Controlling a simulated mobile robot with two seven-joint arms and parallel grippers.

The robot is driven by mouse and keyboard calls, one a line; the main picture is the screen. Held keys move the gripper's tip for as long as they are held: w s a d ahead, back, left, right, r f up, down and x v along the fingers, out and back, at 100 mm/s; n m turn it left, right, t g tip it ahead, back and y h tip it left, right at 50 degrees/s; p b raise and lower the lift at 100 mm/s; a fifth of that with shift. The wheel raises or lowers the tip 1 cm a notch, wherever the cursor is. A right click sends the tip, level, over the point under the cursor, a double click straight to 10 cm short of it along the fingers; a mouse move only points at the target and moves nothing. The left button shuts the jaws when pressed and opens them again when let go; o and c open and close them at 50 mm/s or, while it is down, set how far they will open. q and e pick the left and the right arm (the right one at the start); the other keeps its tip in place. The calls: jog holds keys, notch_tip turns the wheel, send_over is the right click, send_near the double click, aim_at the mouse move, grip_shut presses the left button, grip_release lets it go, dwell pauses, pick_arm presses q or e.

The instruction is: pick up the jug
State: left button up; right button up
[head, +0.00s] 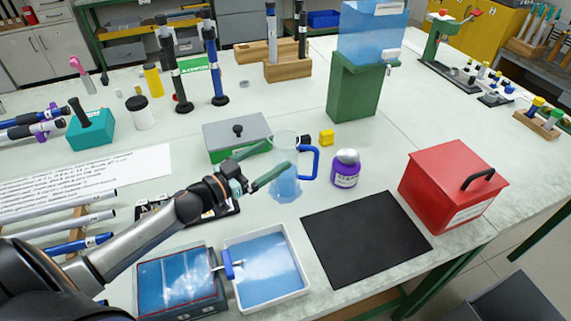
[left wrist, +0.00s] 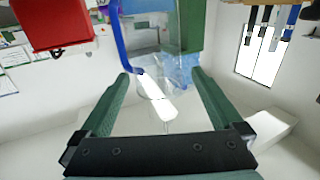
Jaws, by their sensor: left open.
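The jug (head: 285,180) is clear, with a blue handle on its right side. It stands upright on the bench, with a bluish look in its lower part. My left gripper (head: 280,154) is open at the jug. In the head view one green finger lies toward the far side and one crosses in front of it. In the left wrist view the jug (left wrist: 182,75) shows between and beyond the fingertips (left wrist: 161,74), its blue handle beside the left fingertip. I cannot tell whether either finger touches it. My right gripper is not in view.
A white tray (head: 301,277) lies in front. A black mat (head: 365,240) is bare. A red box (head: 440,185) is at right.

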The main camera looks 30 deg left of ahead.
aim_at(287, 151)
pick_arm(q)
jog(key=shift+w+d+f, duration=0.25)
jog(key=shift+x, duration=2.4)
jog(key=shift+d+f, duration=0.1)
jog(key=shift+d, duration=0.1)
jog(key=shift+c, duration=0.4)
grip_shut()
